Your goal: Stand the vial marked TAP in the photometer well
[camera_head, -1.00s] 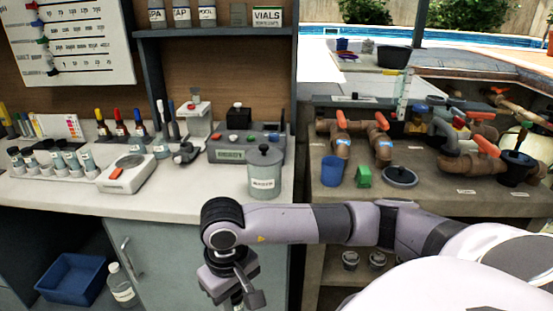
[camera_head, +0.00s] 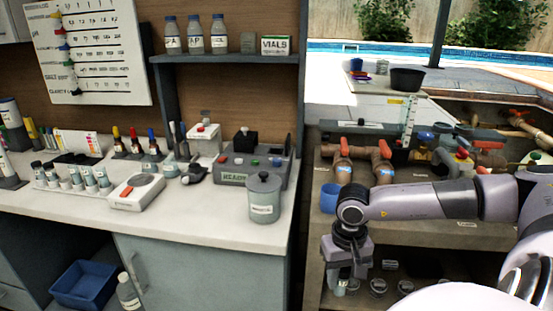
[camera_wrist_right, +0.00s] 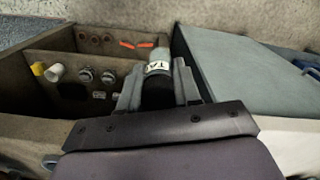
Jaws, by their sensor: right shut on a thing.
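My right gripper (camera_head: 345,277) hangs low in front of the pipe bench, right of the cabinet. In the right wrist view its fingers (camera_wrist_right: 157,82) are shut on the TAP vial (camera_wrist_right: 158,64), whose white label and pale end show. In the head view only a small pale part of the vial (camera_head: 340,289) shows under the gripper. The grey console (camera_head: 232,178) on the counter, with coloured buttons and a black block on top, looks like the photometer. I cannot make out its well. My left gripper is not in view.
A grey lidded canister (camera_head: 264,205) stands close in front of the console. A white scale-like device (camera_head: 136,191) and a rack of vials (camera_head: 72,180) are to its left. The counter's front strip (camera_head: 190,218) is clear. Brown pipes (camera_head: 384,165) lie on the bench.

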